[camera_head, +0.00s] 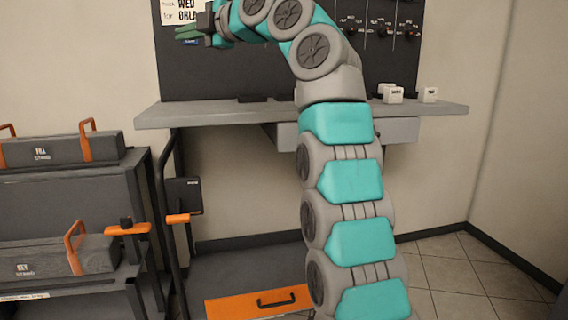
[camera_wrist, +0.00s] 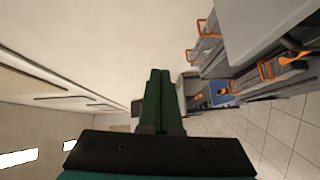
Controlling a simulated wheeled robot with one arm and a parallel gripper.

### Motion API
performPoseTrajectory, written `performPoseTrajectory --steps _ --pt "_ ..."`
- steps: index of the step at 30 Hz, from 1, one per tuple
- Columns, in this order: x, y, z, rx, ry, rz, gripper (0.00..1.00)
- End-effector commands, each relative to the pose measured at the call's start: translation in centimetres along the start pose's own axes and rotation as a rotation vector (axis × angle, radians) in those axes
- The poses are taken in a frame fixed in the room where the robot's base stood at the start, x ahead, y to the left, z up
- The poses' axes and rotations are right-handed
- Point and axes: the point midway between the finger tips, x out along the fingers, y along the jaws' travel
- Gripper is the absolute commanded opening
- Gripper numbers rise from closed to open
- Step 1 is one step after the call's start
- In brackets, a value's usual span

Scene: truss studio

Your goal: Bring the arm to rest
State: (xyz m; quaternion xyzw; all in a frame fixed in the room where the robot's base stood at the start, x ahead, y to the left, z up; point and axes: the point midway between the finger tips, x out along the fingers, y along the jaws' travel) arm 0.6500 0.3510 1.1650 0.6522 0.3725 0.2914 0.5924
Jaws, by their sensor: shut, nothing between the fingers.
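My arm is raised in the middle of the head view, bending over to the left near the top edge. My gripper (camera_head: 183,34) is at the top left, in front of the dark wall panel (camera_head: 215,75) and above the grey shelf (camera_head: 200,113). In the wrist view my gripper (camera_wrist: 160,75) shows its two green fingers side by side and touching. They are shut with nothing between them. The gripper is apart from the shelf.
A dark rack (camera_head: 75,180) at the left holds grey cases with orange handles (camera_head: 60,150). Small white blocks (camera_head: 392,94) sit on the shelf's right part. An orange drawer front (camera_head: 258,302) lies low in the middle. Tiled floor (camera_head: 450,265) at the right is clear.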

Motion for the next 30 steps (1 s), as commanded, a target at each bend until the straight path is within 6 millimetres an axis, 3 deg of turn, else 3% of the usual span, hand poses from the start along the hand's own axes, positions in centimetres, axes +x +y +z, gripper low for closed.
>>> performPoseTrajectory --steps 10,14,23,30 --pt "-1.1 -3.1 3.3 0.247 -0.101 -0.114 0.00" --pt "-2.3 -5.9 5.1 0.411 -0.177 -0.187 0.00" --pt "-7.7 -15.3 7.8 0.820 -0.419 -0.353 0.00" --pt "-14.2 -24.4 7.8 1.118 -0.653 -0.459 0.00"
